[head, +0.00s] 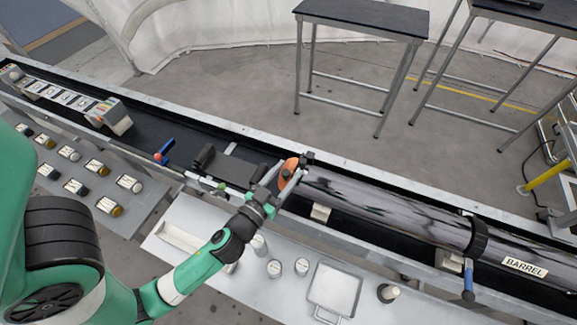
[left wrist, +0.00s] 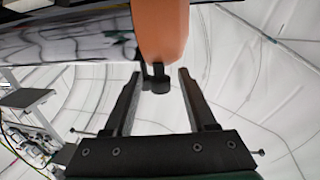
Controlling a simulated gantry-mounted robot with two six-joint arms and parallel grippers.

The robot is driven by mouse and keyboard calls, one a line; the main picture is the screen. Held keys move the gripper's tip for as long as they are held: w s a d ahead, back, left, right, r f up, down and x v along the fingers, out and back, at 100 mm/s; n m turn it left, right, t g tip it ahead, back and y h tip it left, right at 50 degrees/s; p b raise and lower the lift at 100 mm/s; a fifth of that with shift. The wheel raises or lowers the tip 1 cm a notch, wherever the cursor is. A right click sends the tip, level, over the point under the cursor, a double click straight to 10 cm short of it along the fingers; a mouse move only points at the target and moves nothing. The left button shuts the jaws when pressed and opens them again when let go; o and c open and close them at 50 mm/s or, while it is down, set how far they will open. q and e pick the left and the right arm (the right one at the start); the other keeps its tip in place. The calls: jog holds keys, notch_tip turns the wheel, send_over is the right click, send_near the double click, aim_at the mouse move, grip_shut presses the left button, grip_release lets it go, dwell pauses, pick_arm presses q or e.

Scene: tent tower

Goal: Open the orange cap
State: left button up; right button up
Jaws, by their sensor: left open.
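The orange cap (head: 288,171) sits on the left end of a long grey marbled barrel (head: 390,207), which is labelled BARREL farther right. In the left wrist view the cap (left wrist: 163,30) is at the top, with a dark knob (left wrist: 155,78) below its edge. My left gripper (head: 284,178) is at the cap end of the barrel. In the left wrist view its two fingers (left wrist: 160,84) are apart, on either side of the dark knob, with space between each finger and it. I cannot tell whether they touch the cap. My right gripper is not in view.
The barrel lies along a long black trough (head: 190,138). A white tray (head: 334,288) and several small cylinders are on the bench in front. A blue-handled clamp (head: 468,280) hangs at the barrel. Two black-topped tables stand behind.

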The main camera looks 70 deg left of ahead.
pick_arm(q)
jog(key=shift+f, duration=0.1)
grip_shut()
jog(key=shift+w, duration=0.1)
dwell(1.3)
